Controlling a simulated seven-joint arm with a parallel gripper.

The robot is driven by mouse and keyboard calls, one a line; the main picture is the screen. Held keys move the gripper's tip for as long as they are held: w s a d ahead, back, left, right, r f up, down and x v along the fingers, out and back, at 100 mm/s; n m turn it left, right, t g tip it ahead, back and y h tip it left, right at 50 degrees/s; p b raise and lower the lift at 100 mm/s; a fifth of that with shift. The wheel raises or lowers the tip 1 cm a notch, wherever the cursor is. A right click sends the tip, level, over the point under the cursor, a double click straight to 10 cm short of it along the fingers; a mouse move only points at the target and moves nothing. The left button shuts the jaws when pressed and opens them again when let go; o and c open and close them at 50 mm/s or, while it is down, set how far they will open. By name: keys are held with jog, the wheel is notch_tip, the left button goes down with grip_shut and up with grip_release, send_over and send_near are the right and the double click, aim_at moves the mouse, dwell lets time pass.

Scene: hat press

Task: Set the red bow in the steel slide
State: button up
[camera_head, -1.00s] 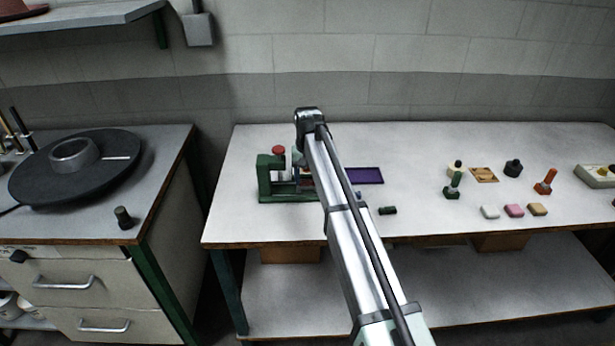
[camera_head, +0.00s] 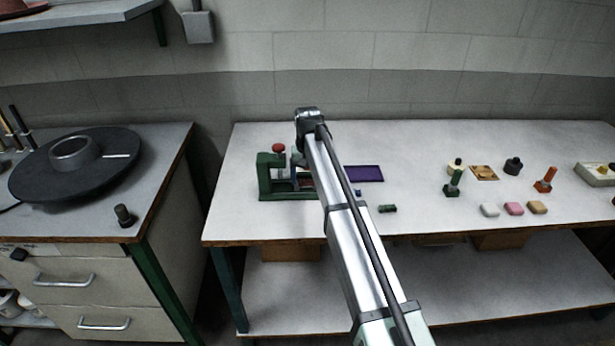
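A green press (camera_head: 265,179) with a red knob (camera_head: 278,148) stands at the left of the white table. A steel part (camera_head: 284,174) shows inside its frame, but I cannot tell clearly whether it is the slide. A small reddish patch (camera_head: 306,183) shows low in the press beside my arm; it may be the red bow, but it is too small and covered to be sure. My gripper (camera_head: 298,161) points down at the right side of the press, mostly hidden by my own arm. Its fingers are too small to read.
A purple mat (camera_head: 365,174) and a small dark green block (camera_head: 387,209) lie right of my arm. The table's middle is mostly clear.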

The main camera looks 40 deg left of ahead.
jog(key=shift+o, duration=0.3)
jog(key=shift+r, duration=0.1)
notch_tip(320, 180, up, 14)
jog(key=shift+f, duration=0.2)
